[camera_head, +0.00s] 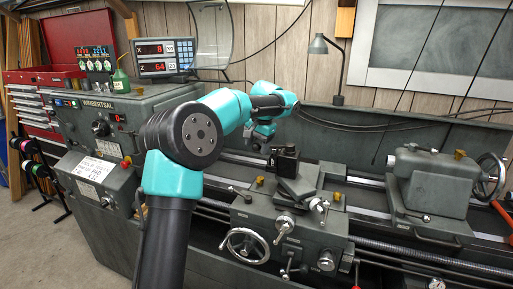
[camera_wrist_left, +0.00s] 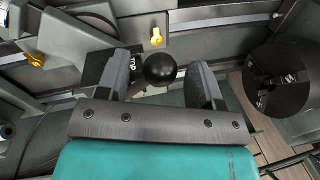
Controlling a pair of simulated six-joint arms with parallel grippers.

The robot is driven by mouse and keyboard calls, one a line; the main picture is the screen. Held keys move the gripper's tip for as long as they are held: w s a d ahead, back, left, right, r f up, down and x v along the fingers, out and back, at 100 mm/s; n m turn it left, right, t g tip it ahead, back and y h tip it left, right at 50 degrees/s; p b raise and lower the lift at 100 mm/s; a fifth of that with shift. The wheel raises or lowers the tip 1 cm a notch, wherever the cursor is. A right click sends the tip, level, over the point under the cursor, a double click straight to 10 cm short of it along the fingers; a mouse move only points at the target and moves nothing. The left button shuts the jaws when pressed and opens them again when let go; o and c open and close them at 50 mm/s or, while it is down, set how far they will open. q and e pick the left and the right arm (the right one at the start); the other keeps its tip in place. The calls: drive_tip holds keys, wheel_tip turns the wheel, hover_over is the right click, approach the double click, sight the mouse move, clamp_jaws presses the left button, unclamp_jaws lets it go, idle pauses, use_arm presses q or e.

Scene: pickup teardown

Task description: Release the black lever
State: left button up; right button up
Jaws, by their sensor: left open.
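The black lever's round ball knob (camera_wrist_left: 160,68) shows in the left wrist view, between the two grey fingers of my left gripper (camera_wrist_left: 162,82). The fingers are open, with a small gap on each side of the knob. The lever's shaft is mostly hidden behind the knob and the gripper. In the head view my left gripper (camera_head: 262,142) hangs just above and left of the dark tool post (camera_head: 286,163) on the lathe carriage. I cannot make out the lever clearly there. My right gripper is in neither view.
The lathe's headstock (camera_head: 125,115) stands at the left and its tailstock (camera_head: 433,180) at the right. The carriage apron with its handwheel (camera_head: 244,246) is in front. The bed rails between carriage and tailstock look clear. Yellow-capped fittings (camera_wrist_left: 157,38) lie near the knob.

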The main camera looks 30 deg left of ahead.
use_arm(q)
drive_tip(key=shift+a+f, duration=0.15)
drive_tip(key=shift+f, duration=0.4)
clamp_jaws()
